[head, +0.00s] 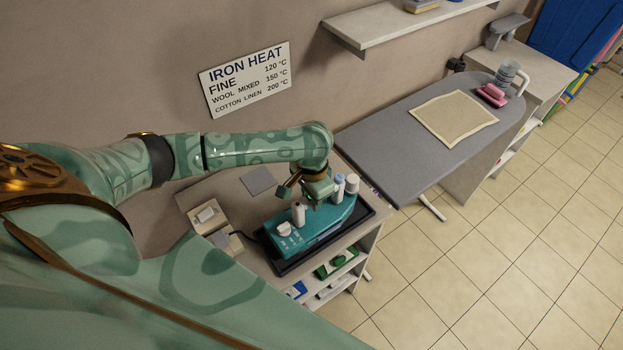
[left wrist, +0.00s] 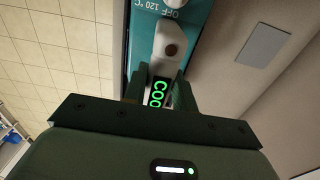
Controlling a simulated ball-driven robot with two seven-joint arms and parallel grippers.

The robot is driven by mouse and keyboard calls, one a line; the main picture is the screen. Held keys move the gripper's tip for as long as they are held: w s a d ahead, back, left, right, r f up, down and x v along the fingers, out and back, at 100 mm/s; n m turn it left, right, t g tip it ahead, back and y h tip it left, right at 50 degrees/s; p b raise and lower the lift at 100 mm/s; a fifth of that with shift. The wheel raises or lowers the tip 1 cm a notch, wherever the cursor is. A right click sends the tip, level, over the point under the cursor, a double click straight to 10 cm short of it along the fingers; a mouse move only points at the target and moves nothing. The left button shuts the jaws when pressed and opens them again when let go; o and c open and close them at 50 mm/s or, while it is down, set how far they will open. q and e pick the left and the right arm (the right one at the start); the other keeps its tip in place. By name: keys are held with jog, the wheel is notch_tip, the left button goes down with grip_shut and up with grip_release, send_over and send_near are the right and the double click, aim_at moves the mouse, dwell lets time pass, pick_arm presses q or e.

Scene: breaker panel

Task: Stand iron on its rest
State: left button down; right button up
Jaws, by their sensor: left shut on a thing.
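A teal iron (head: 318,229) with white posts, a white dial (head: 284,229) and a dark cord lies flat over a black tray (head: 281,270) on the low cabinet. My left gripper (head: 314,203) is above the middle of the iron, between its posts, shut on its handle, which is mostly hidden by the fingers. In the left wrist view the iron's teal top (left wrist: 198,38) carries the marks OFF and 120 °C. A green-lit display (left wrist: 158,94) reading "COO" shows between the fingers. My right gripper is not in view.
A grey ironing board (head: 400,140) with a beige cloth (head: 453,118) and a pink object (head: 491,95) stands to the right. A wall shelf (head: 390,28) hangs above. The tiled floor is clear.

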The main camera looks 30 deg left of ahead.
pick_arm(q)
jog(key=shift+f, duration=0.45)
jog(key=c, duration=1.1)
grip_release()
jog(key=shift+o, duration=0.3)
jog(key=shift+s+f, duration=0.1)
notch_tip(320, 180, up, 16)
jog(key=p, duration=0.4)
jog(key=shift+r+p, duration=0.25)
jog(key=shift+p, duration=0.05)
jog(key=shift+d, duration=0.1)
